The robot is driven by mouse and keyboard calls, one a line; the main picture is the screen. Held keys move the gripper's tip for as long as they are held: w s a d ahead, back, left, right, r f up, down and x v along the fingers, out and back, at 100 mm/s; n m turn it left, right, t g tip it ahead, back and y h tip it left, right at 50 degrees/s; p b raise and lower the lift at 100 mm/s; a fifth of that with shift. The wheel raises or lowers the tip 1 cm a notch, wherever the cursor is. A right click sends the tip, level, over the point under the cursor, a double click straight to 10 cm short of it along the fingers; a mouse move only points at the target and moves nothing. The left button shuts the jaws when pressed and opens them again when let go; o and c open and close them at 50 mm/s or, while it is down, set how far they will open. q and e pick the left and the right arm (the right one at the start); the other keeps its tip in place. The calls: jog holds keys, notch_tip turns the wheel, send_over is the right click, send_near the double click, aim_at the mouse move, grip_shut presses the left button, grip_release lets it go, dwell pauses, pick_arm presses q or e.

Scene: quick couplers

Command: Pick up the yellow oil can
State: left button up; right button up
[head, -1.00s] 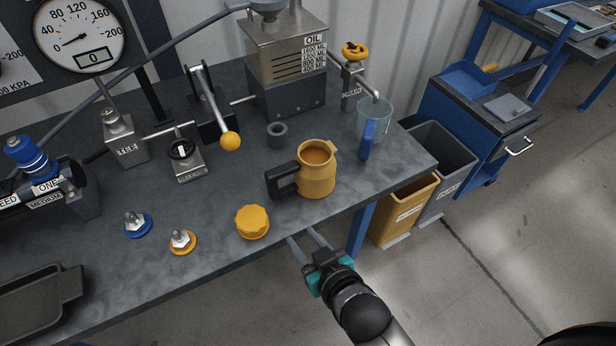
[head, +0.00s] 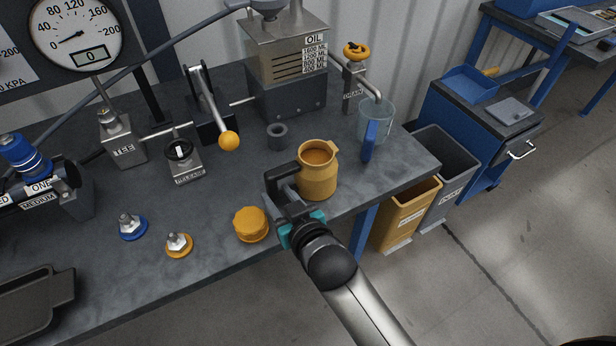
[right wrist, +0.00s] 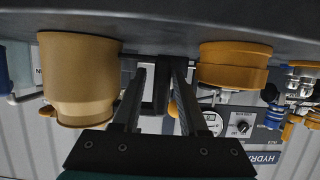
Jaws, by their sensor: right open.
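The yellow oil can (head: 319,178) stands upright and open-topped on the dark bench near its front edge, with brown liquid inside. Its black handle (head: 281,176) points left. My right gripper (head: 284,196) is at the handle, its fingers open. In the right wrist view, which is upside down, the black handle (right wrist: 158,88) shows between the two fingers, with the can's body (right wrist: 78,75) on the left. I cannot tell whether the fingers touch the handle. My left gripper is not in view.
A yellow cap (head: 251,224) lies close left of my right gripper; it also shows in the wrist view (right wrist: 233,66). A clear jug with a blue handle (head: 369,141) stands behind right. A small grey ring (head: 277,136) sits behind the can. Bins stand right of the bench.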

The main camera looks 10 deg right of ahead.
jog(key=shift+b+x, duration=0.8)
jog(key=shift+x, duration=2.1)
jog(key=shift+a+r, duration=0.15)
jog(key=shift+r, duration=0.05)
jog(key=shift+c, duration=0.3)
grip_shut()
jog(key=shift+r, duration=0.1)
